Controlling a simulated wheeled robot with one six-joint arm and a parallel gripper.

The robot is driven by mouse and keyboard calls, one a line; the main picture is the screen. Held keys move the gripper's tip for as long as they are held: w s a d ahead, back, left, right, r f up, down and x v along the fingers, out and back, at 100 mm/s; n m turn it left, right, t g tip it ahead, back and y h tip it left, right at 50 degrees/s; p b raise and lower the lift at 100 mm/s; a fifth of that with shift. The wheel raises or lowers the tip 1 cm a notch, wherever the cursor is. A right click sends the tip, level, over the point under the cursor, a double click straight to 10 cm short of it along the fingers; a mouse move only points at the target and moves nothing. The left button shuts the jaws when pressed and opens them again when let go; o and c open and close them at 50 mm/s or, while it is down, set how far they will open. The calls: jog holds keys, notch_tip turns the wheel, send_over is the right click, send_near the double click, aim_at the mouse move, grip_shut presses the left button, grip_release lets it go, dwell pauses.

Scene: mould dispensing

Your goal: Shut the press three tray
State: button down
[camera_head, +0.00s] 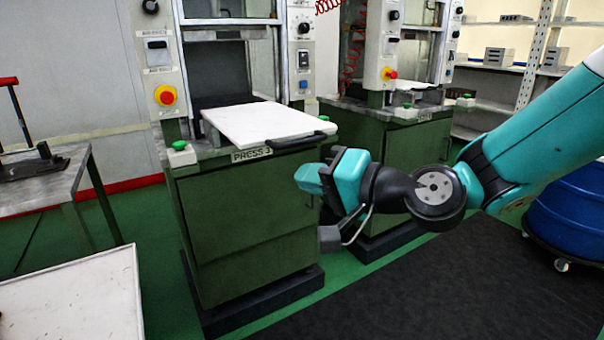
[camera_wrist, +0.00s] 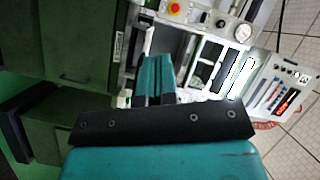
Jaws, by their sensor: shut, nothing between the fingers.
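The press three tray (camera_head: 262,121) is a flat white slab. It sticks out of the opening of the green press marked PRESS 3 (camera_head: 228,225), over its front edge. Its dark handle (camera_head: 292,142) runs along the front right edge. My gripper (camera_head: 308,179) is shut and empty, in front of the press. In the picture it is below and to the right of the handle, apart from it. In the wrist view its closed teal fingers (camera_wrist: 154,72) point towards a press and its controls. I cannot make out the tray there.
A second green press (camera_head: 385,150) stands to the right, behind my arm. A blue drum (camera_head: 570,215) on casters is at far right. A metal table (camera_head: 45,190) with a red-handled tool and a pale tray (camera_head: 75,300) are at left. Dark matting (camera_head: 420,295) covers clear floor in front.

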jog(key=w+d+f+m+t+h+b, duration=0.35)
jog(key=w+f+m+t, duration=0.25)
jog(key=w+m+t, duration=0.25)
jog(key=m+p, duration=0.1)
jog(key=p, duration=1.3)
send_near(292, 145)
jog(key=shift+y, duration=0.25)
jog(key=x, duration=0.6)
jog(key=shift+w, duration=0.1)
jog(key=shift+w+a, duration=0.3)
jog(key=shift+w, duration=0.2)
